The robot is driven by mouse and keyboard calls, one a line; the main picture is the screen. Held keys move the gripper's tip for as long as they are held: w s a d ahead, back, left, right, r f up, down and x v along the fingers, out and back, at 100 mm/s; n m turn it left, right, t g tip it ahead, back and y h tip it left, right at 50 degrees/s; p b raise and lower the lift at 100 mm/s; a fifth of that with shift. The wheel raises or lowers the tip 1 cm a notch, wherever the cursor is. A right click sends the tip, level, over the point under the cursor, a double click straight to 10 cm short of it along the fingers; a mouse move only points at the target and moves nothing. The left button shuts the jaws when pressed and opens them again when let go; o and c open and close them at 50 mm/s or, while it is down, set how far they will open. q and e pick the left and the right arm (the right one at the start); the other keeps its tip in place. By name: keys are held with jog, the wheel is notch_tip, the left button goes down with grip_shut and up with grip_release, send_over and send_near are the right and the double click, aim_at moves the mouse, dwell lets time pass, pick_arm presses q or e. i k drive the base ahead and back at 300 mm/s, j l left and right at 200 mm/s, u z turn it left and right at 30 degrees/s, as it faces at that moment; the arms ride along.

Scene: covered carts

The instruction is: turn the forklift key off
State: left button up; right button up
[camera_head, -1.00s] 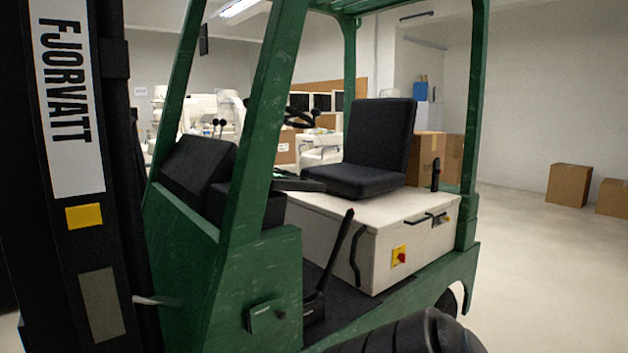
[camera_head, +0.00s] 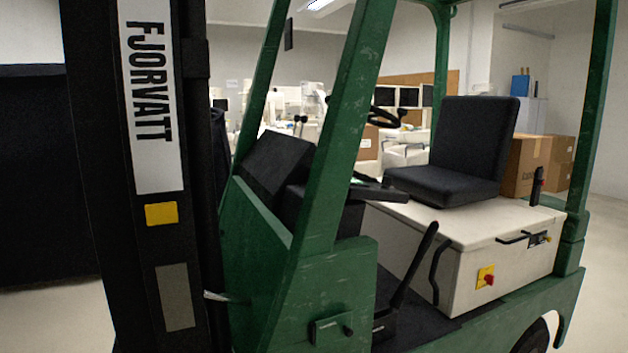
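The green forklift (camera_head: 305,285) fills most of the head view, with its black mast at the left marked FJORVATT. Its black seat (camera_head: 455,155) sits on a cream box (camera_head: 410,225). On the side of this box is a red knob (camera_head: 489,280) on a yellow plate. Neither of my grippers shows.
A black lever (camera_head: 413,265) rises from the forklift's floor. Cardboard boxes (camera_head: 540,165) stand behind the seat. A dark covered shape (camera_head: 45,180) stands at the left. Bare floor shows at the lower left and far right.

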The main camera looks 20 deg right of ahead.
aim_at(386, 182)
jog(key=i+z, duration=0.1)
jog(key=z, duration=0.6)
jog(key=i+l, duration=0.5)
